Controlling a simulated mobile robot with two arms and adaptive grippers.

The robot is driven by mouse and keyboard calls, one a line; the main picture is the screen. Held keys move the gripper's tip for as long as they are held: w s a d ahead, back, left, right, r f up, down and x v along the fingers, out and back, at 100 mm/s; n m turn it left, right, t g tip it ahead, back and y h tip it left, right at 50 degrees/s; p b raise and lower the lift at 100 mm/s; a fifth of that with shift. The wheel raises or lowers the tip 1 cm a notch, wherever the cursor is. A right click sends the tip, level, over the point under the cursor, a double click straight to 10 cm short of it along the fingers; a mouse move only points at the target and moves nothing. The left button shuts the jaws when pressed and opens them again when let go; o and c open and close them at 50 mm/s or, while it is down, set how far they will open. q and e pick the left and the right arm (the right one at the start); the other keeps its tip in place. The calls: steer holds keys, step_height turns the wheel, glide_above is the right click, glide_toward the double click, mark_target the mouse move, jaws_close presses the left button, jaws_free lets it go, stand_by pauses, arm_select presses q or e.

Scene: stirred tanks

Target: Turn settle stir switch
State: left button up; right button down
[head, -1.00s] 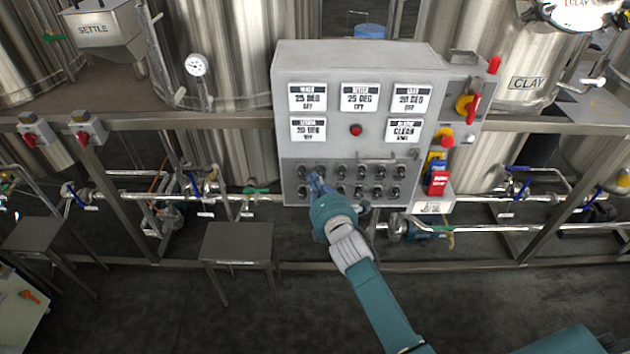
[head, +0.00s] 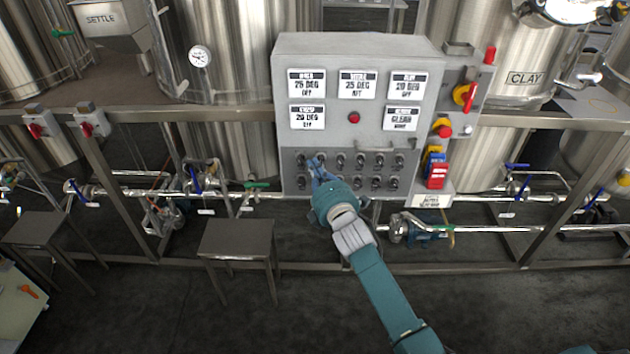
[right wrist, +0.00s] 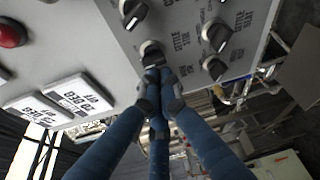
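The grey control panel (head: 325,135) shows in the head view with two rows of dark knobs. My right gripper (head: 320,178) is at the left part of the rows and hides some knobs. In the right wrist view its blue fingers (right wrist: 162,82) are drawn together at a black knob (right wrist: 151,53). The label beside that knob appears to begin with "SETTLE"; the rest is unclear. The fingertips overlap the knob's lower edge; I cannot tell whether they grip or only touch it. Another knob (right wrist: 217,36) sits to its right. My left gripper is not in view.
A red button (head: 353,117) and several white displays (head: 357,84) sit above the knobs. A red-yellow rotary switch (head: 465,96) is on the panel's right side. A horizontal steel rail (head: 540,122) and pipes run behind. A small metal table (head: 236,240) stands lower left.

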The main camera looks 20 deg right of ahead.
steer(key=m+b, duration=0.1)
steer(key=m+t+b, duration=0.1)
steer(key=m+b, duration=0.1)
steer(key=shift+d+f+m, duration=0.1)
steer(key=shift+d+m, duration=0.2)
steer(key=shift+m+t+b, duration=0.4)
steer(key=shift+m+b, duration=0.5)
steer(key=shift+d+r+m+t+h+b, duration=0.15)
steer(key=shift+m+t+h+b, duration=0.1)
steer(key=shift+m+b, duration=0.45)
steer(key=shift+a+r+m+t+h+b, duration=0.15)
steer(key=shift+m+h+b, duration=0.1)
steer(key=shift+m+b, duration=0.4)
steer(key=shift+d+m, duration=0.1)
steer(key=shift+m, duration=0.25)
